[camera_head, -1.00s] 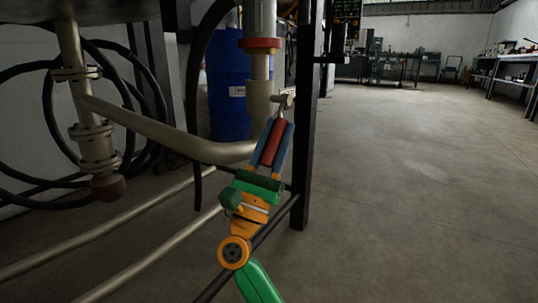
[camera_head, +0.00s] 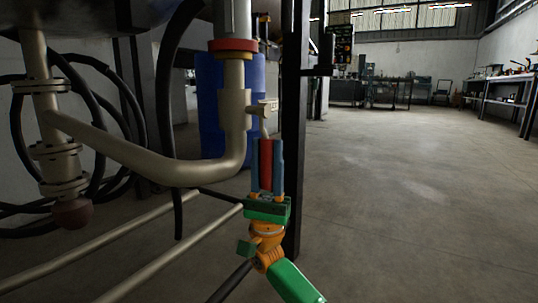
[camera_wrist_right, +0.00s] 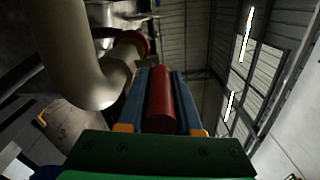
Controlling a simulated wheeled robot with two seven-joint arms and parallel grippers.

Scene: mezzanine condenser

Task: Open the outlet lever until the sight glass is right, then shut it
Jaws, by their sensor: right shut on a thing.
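The outlet lever has a red grip (camera_head: 266,165) that hangs nearly straight down from a pale valve stem (camera_head: 262,108) on the side of the outlet pipe (camera_head: 236,120). My right gripper (camera_head: 267,160) is shut on the red grip, with a blue finger on each side. In the right wrist view the red grip (camera_wrist_right: 161,100) lies between the two fingers (camera_wrist_right: 160,85). Above the outlet's red collar (camera_head: 232,45) is a grey cylinder (camera_head: 232,18), cut off by the top edge; I cannot tell a sight glass level in it. My left gripper is not in view.
A black upright post (camera_head: 293,130) stands just right of the lever. A blue drum (camera_head: 208,110) is behind the outlet pipe. Pale rails (camera_head: 170,265) run low at the left, below black hoses (camera_head: 95,165). The floor (camera_head: 420,200) to the right is open.

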